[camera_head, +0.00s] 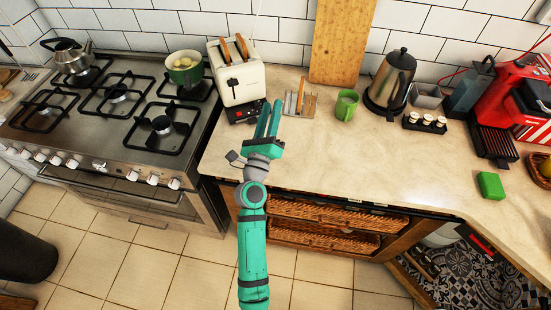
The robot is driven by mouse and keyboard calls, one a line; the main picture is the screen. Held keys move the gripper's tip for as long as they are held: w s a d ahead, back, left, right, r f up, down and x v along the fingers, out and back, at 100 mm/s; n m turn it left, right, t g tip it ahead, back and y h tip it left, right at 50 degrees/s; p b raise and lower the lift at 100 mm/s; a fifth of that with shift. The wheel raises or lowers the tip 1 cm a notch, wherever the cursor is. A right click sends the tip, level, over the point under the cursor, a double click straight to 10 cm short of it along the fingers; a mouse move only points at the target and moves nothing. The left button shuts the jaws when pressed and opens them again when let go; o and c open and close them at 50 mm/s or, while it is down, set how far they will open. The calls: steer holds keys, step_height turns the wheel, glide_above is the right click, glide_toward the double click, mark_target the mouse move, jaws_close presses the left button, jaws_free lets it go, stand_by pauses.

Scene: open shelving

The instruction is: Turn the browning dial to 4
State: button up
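A cream toaster (238,88) stands on the counter right of the stove, with two slices of bread (241,46) in its slots. A dark lever (232,84) shows on its front face. Its dark lower front (240,113) is partly behind my gripper. The browning dial and its setting are too small to make out. My gripper (272,102) has two teal fingers, reaching up over the counter's front edge just right of the toaster's lower front. A gap shows between the fingers, and nothing is seen in it. I cannot tell whether they touch the toaster.
A toast rack (299,101) and a green mug (346,105) stand right of my gripper. A kettle (390,80), a red coffee machine (515,100) and a green block (490,185) are farther right. A stove (100,115) with a green pot (184,68) is left. The front middle counter is clear.

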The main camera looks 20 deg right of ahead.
steer(key=s+a+f+n+t+y, duration=0.1)
steer(key=s+a+n+t+y, duration=0.1)
steer(key=s+n+y, duration=0.2)
steer(key=s+a+f+n+t+y, duration=0.1)
steer(key=s+n+y, duration=0.4)
steer(key=s+n, duration=0.6)
steer(key=a+n+t, duration=0.1)
steer(key=a+n, duration=0.1)
steer(key=n, duration=0.6)
steer(key=shift+s+a+t, duration=0.15)
steer(key=shift+t, duration=0.25)
steer(key=shift+f+n, duration=0.15)
steer(key=shift+n, duration=0.15)
